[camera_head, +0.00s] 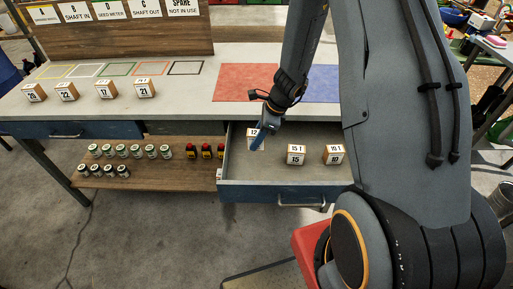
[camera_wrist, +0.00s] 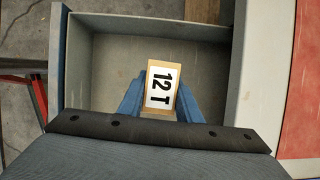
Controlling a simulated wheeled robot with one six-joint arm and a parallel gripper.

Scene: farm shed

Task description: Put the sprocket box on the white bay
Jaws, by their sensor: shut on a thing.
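My gripper (camera_head: 262,134) is shut on a small box labelled 12 T (camera_head: 255,143), at the left end of the open drawer (camera_head: 240,170). In the wrist view the 12 T box (camera_wrist: 162,88) sits between the blue fingers, over the drawer's bare floor; I cannot tell whether it touches it. Two more boxes, one marked 15 T (camera_head: 296,155) and one whose label is hard to read (camera_head: 333,154), stand further right in the drawer. The white bay (camera_head: 86,71) is an empty white-outlined rectangle on the bench top, between the yellow and green outlines.
Several numbered boxes (camera_head: 108,89) stand along the bench front, below the outlined bays. A red mat (camera_head: 245,82) and a blue mat (camera_head: 322,84) lie to the right. Jars (camera_head: 137,152) and red-and-black items (camera_head: 206,151) stand on the lower shelf. A sign board (camera_head: 120,35) rises behind.

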